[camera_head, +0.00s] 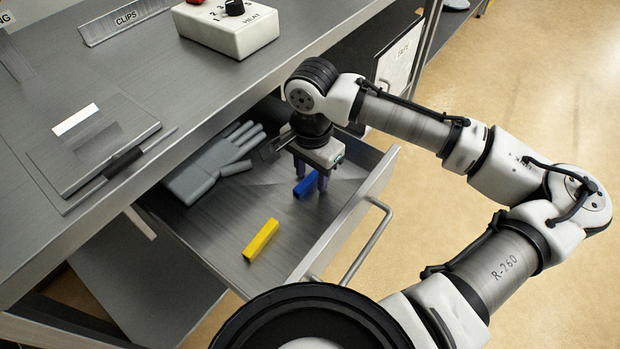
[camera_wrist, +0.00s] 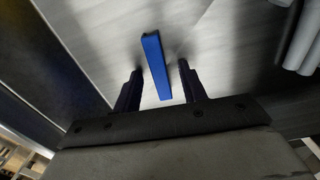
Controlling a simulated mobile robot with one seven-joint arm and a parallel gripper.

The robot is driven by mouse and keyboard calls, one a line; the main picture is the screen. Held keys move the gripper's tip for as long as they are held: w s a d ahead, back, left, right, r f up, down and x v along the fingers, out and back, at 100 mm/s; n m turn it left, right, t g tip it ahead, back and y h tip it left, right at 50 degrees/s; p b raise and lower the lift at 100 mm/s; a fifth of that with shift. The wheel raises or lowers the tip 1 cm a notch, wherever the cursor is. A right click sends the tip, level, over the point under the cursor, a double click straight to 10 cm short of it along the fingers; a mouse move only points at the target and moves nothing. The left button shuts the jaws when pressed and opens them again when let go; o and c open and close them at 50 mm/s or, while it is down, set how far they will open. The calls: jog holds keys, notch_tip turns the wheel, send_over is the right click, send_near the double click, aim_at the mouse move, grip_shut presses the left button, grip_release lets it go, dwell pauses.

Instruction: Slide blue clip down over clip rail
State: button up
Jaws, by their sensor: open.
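The blue clip (camera_head: 304,186) lies in the open drawer. My gripper (camera_head: 311,181) points down into the drawer right at the clip, its jaws open. In the wrist view the blue clip (camera_wrist: 154,62) lies lengthwise between my two dark fingers (camera_wrist: 160,70), with a gap on each side, and its far end reaches past the fingertips. A metal strip labelled CLIPS (camera_head: 125,18) stands on the counter at the upper left; I cannot tell whether it is the clip rail.
A yellow clip (camera_head: 261,240) and a grey glove (camera_head: 212,165) lie in the same drawer (camera_head: 215,235). The drawer's front wall and handle (camera_head: 365,245) are close to my arm. The counter edge overhangs the drawer's back. A white HEAT control box (camera_head: 228,27) sits on the counter.

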grip_shut()
jog(key=shift+r, duration=0.1)
